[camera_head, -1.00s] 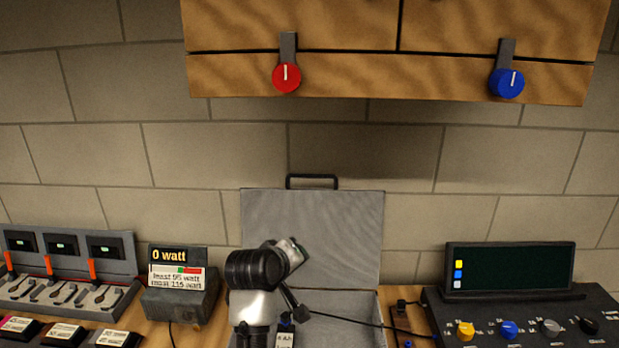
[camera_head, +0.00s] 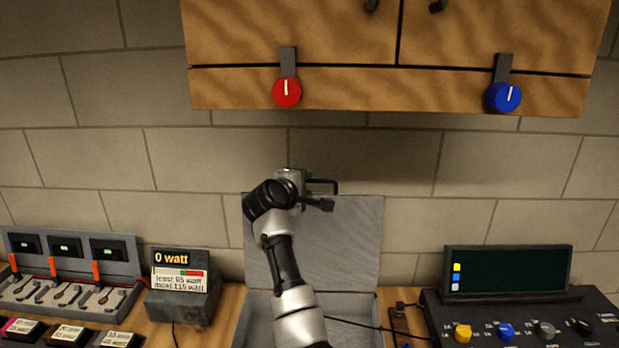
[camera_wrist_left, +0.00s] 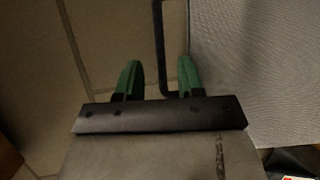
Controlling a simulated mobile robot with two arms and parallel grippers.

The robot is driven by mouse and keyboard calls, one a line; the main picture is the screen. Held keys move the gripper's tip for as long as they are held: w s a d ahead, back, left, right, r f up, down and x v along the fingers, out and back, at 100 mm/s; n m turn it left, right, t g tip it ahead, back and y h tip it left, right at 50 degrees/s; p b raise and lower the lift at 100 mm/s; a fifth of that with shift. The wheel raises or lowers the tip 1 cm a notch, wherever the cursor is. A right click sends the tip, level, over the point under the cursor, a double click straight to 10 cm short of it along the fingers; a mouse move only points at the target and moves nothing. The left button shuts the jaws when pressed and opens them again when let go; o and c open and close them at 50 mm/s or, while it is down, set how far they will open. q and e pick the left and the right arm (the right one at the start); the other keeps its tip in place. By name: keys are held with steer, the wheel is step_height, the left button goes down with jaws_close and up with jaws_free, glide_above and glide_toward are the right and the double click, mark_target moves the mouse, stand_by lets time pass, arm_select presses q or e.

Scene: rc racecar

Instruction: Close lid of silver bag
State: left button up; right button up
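The silver bag (camera_head: 260,322) stands open on the table against the wall. Its grey lid (camera_head: 345,245) is raised upright, with a black handle (camera_head: 334,186) on its top edge. My left gripper (camera_head: 316,196) is at the handle, at the top of the lid. In the left wrist view, the two green fingertips (camera_wrist_left: 159,80) are apart, with the black handle (camera_wrist_left: 159,40) between them and space on both sides. The lid (camera_wrist_left: 260,75) fills the right of that view. My left arm hides part of the bag's inside. My right gripper is not in view.
A power meter (camera_head: 182,285) reading "0 watt" stands left of the bag, beside a panel with levers (camera_head: 65,275). A control console (camera_head: 510,310) with knobs and a screen stands right. A cabinet (camera_head: 300,35) with red and blue knobs hangs above.

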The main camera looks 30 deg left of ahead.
mark_target(311, 182)
arm_select(q)
steer(key=shift+p+x, duration=0.4)
steer(key=shift+x, duration=1.3)
steer(key=shift+c, duration=0.2)
jaws_close()
